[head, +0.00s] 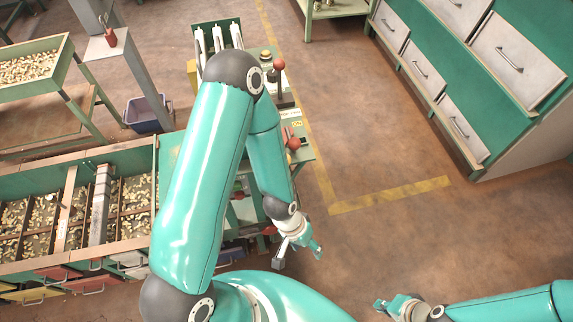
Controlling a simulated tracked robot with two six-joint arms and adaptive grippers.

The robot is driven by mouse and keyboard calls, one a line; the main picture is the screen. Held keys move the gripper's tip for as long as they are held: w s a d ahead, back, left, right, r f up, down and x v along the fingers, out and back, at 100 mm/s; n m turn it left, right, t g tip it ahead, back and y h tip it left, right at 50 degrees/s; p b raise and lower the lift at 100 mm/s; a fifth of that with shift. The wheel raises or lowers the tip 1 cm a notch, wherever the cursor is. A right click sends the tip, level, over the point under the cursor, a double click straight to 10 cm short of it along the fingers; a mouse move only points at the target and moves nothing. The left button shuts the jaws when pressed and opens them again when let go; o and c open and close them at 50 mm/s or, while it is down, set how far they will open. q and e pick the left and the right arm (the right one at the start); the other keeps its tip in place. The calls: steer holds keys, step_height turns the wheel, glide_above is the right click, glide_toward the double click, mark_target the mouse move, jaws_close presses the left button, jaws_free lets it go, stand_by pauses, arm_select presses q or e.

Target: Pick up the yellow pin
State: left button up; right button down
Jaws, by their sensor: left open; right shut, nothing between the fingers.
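I cannot make out a yellow pin in the head view; my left arm hides part of the green machine bench (307,154). My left gripper (298,257) is open and empty, with its fingers spread, over the floor at the bench's near right corner. My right gripper (384,304) is shut and empty at the bottom edge, low over bare floor.
A hopper with several nut-filled compartments (157,190) stands at left, with coloured drawers below. A nut tray (70,57), a blue-grey bin (148,113) and a grey post (135,70) stand behind. Green drawer cabinets (493,105) line the right. Floor between is clear, with yellow lines (390,195).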

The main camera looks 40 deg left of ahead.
arm_select(q)
steer(key=w+a+r+m+y+p, duration=0.15)
steer(key=w+r, duration=0.35)
steer(key=r, duration=0.5)
steer(key=w+r+m+y, duration=0.15)
steer(key=w+r, duration=0.25)
steer(key=r, duration=0.6)
steer(key=s+a+r+y+p, duration=0.15)
steer(key=a+r, duration=0.25)
steer(key=r, duration=0.6)
steer(key=a+r+y, duration=0.2)
steer(key=a+r, duration=0.2)
steer(key=r, duration=0.6)
steer(key=x, duration=1.1)
steer(key=shift+s+d+f, duration=0.1)
steer(key=shift+s+d, duration=0.05)
steer(key=x, duration=0.4)
steer(key=shift+s+d+f, duration=0.15)
steer(key=shift+s+f, duration=0.1)
steer(key=shift+f, duration=0.5)
jaws_close()
